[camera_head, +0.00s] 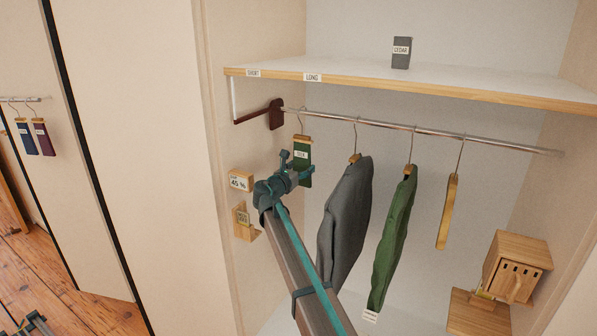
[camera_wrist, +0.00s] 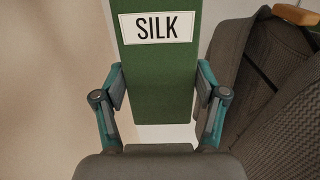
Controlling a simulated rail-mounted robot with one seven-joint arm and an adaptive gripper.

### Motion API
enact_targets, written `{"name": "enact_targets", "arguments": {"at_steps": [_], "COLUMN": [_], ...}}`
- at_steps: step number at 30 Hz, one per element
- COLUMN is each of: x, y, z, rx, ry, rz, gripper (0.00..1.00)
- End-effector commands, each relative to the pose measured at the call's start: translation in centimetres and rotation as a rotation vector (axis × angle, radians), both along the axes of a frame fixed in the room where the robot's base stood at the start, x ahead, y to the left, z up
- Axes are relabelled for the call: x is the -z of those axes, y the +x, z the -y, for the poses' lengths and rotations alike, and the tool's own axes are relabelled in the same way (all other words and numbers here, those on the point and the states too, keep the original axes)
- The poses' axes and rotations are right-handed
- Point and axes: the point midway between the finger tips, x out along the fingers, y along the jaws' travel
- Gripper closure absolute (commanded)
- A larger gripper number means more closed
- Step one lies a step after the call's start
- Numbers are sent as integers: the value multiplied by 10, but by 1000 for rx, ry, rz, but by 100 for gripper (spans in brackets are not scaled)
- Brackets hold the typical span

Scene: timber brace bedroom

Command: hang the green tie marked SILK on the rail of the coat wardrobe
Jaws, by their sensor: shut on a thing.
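The green tie (camera_head: 303,151) marked SILK hangs upright from a wooden-topped hanger near the left end of the wardrobe rail (camera_head: 385,124). Its hook (camera_head: 299,121) reaches up to rail height; I cannot tell whether it rests on the rail. In the wrist view the tie (camera_wrist: 160,60) fills the middle, with its SILK label above the fingers. My gripper (camera_head: 295,168) is shut on the tie's lower part, one finger at each side edge; it also shows in the wrist view (camera_wrist: 160,88). The hook is out of the wrist view.
A grey jacket (camera_head: 345,215), a green garment (camera_head: 393,235) and a bare wooden hanger (camera_head: 447,212) hang to the right. A dark red bracket (camera_head: 275,113) sits at the rail's left end. A shelf (camera_head: 430,85) runs above. A wooden box (camera_head: 515,265) stands lower right.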

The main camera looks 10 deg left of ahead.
Motion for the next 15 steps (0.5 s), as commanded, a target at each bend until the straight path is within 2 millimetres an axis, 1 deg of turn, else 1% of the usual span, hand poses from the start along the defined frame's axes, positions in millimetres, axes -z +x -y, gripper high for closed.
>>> {"name": "enact_targets", "arguments": {"at_steps": [1, 15], "x": [0, 0], "y": [5, 37], "z": [1, 13], "rx": [1, 1], "ry": [0, 0], "rz": [0, 0], "gripper": [65, 65]}}
